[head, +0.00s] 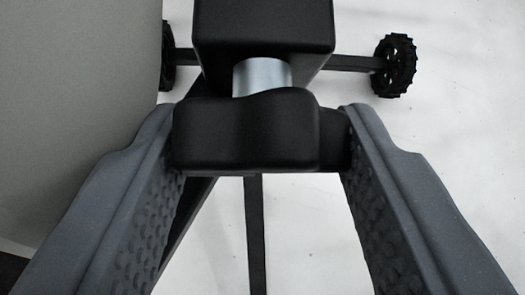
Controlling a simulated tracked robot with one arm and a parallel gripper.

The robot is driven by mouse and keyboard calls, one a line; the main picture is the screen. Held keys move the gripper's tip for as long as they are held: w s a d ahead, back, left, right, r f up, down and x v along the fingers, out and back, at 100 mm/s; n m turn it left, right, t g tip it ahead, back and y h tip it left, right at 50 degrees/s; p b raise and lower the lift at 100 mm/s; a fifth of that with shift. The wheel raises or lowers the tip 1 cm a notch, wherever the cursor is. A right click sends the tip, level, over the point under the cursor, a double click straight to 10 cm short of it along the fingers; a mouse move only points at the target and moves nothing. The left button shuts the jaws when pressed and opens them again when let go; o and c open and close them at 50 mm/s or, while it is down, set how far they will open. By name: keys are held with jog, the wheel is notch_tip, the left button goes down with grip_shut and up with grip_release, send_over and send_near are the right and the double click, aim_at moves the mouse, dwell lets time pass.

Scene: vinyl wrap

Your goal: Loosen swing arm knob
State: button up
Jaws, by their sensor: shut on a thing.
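The swing arm knob (246,140) is a rounded black block in the centre of the head view. A short silver shaft (262,75) joins it to a larger black block (262,28) behind. My gripper (260,122) has one grey finger at each side of the knob and is shut on it. The tips sit at the knob's left and right ends. A darker black part (335,138) shows between the knob's right side and the right finger. The inner contact faces at the tips are partly hidden.
A large grey panel (75,70) fills the left side, close to the left finger. Below and behind the knob are dark frame bars (255,230) and black treaded wheels (395,65) on a white floor (465,130). The floor at right is clear.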

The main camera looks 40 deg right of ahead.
jog(key=shift+w+r+h, duration=0.2)
jog(key=shift+r+h, duration=0.05)
jog(key=shift+h, duration=0.15)
jog(key=shift+s+a+f+n+h+p, duration=0.1)
jog(key=shift+n+h+p, duration=0.2)
jog(key=shift+p, duration=0.1)
jog(key=o, duration=1)
jog(key=shift+f, duration=0.1)
jog(key=shift+s, duration=0.1)
jog(key=p+v, duration=0.1)
jog(key=v, duration=1.2)
jog(key=shift+s+a+r, duration=0.1)
jog(key=shift+s+r, duration=0.1)
jog(key=shift+s, duration=0.05)
